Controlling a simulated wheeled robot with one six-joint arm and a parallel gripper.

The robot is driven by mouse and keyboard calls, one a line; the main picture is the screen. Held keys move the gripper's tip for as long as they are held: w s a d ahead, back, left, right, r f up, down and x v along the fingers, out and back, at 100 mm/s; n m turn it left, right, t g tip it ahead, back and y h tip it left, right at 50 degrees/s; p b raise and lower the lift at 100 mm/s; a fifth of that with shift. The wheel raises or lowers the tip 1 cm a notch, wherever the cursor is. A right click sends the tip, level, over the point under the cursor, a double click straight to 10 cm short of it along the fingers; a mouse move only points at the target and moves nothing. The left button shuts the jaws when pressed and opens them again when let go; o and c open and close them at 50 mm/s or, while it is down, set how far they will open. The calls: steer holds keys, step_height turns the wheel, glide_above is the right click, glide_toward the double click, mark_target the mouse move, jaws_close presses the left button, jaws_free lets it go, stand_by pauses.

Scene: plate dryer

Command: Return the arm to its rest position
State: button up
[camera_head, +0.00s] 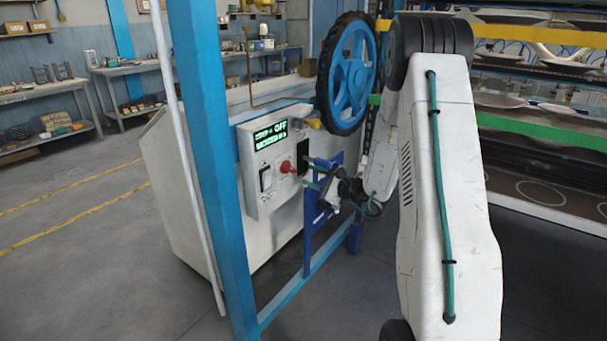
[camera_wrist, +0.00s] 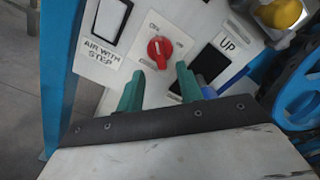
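My gripper (camera_head: 307,173) is in front of the control panel (camera_head: 257,187) in the head view, at the end of my white arm. In the wrist view its two green fingers (camera_wrist: 160,78) stand apart with nothing between them. A red rotary knob (camera_wrist: 160,52) on the panel lies just beyond the fingertips; it also shows in the head view (camera_head: 287,167). The fingers appear clear of the knob, though the exact distance cannot be told.
A blue post (camera_head: 212,160) stands left of the panel, with a thin pale pole beside it. A blue handwheel (camera_head: 352,75) is above my gripper. The plate dryer's racks (camera_head: 545,105) are at the right. Open floor (camera_head: 95,250) lies at the left.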

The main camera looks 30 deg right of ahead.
steer(key=shift+s+d, duration=0.1)
steer(key=shift+s, duration=0.2)
stand_by(0.4)
steer(key=s+a+r+n+g+y, duration=0.25)
steer(key=s+a+n+g, duration=0.35)
steer(key=s+a+g, duration=0.35)
steer(key=s+a+r+n+g+y, duration=0.25)
steer(key=s+a+n+g, duration=0.35)
steer(key=s+a, duration=0.5)
steer(key=s+a+r+n+h, duration=0.1)
steer(key=s+r+n+h, duration=0.4)
steer(key=s, duration=0.3)
steer(key=s+a+r+n+h, duration=0.1)
steer(key=s+r+n+h, duration=0.4)
steer(key=s, duration=0.4)
steer(key=shift+s+a+n+h, duration=0.25)
steer(key=shift+a+n+h, duration=0.15)
steer(key=shift+h, duration=0.2)
